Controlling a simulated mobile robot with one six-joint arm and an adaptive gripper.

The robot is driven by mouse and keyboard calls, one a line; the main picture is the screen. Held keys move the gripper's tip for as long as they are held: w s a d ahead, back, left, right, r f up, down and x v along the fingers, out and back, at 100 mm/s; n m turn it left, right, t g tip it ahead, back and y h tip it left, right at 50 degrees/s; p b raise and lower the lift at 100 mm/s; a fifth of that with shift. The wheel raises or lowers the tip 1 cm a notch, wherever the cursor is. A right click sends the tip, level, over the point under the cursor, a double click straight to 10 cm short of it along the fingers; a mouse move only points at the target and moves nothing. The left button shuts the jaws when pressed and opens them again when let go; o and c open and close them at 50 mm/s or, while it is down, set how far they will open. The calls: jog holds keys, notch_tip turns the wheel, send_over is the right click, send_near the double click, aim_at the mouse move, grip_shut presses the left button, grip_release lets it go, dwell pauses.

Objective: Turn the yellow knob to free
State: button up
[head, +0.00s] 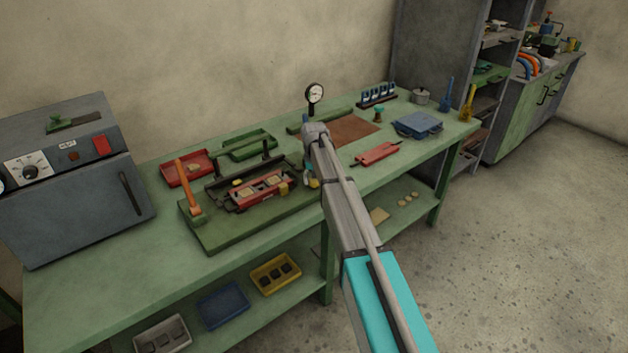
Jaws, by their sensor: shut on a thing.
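The green fixture board (225,232) lies on the bench and carries a red tray-like part (262,192) between dark rails. A small yellow knob (314,184) shows at the right end of this fixture, beside my gripper (308,178). My arm reaches in from the lower right, and its wrist bends down to the knob. The gripper is small and partly hidden behind the arm, but it appears shut on the yellow knob. Which way the knob is turned is too small to tell. Another yellow piece (283,188) sits on the red part's right side.
An orange-handled lever (188,190) stands at the fixture's left. A dial gauge (314,94) rises behind my wrist. A grey machine (75,180) fills the bench's left end. A blue case (417,125) and a red tool (378,153) lie to the right. Open floor (520,240) is at right.

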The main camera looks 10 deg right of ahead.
jog(key=n, duration=0.6)
dwell(0.5)
jog(key=o, duration=1.1)
jog(key=shift+o, duration=0.2)
